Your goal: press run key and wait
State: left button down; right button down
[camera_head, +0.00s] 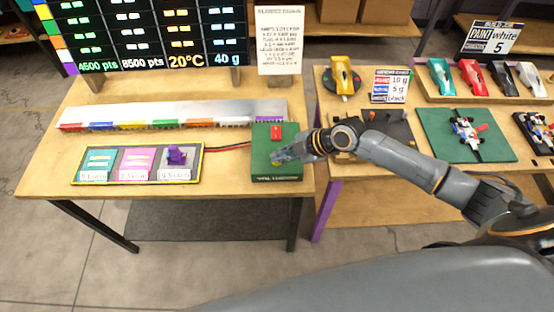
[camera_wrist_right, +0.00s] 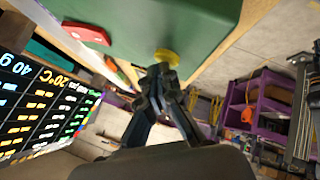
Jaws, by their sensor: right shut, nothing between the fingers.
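A green key box (camera_head: 262,172) stands at the right end of the left table. It bears a red key (camera_head: 276,132) on its far part and a yellow round key at its nearer part. The right wrist view shows the red key (camera_wrist_right: 86,33) and the yellow key (camera_wrist_right: 166,57) on the green top (camera_wrist_right: 140,20). My right gripper (camera_head: 282,157) is shut and empty, with its fingertips (camera_wrist_right: 163,72) right at the yellow key. I cannot tell whether they press it down. The key's lettering is not readable. My left gripper is not in view.
A long grey slot track (camera_head: 170,112) with coloured marks lies behind the box. A tray (camera_head: 137,180) with colour cards and a purple piece is to the left. A dark score board (camera_head: 150,35) stands behind. The right table holds cars and a green mat (camera_head: 440,150).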

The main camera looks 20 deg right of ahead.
jog(key=shift+f, duration=0.2)
jog(key=shift+r, duration=0.1)
dwell(0.4)
jog(key=shift+r+p, duration=0.35)
jog(key=shift+r, duration=0.4)
jog(key=shift+r+p, duration=1.7)
jog(key=shift+r, duration=0.85)
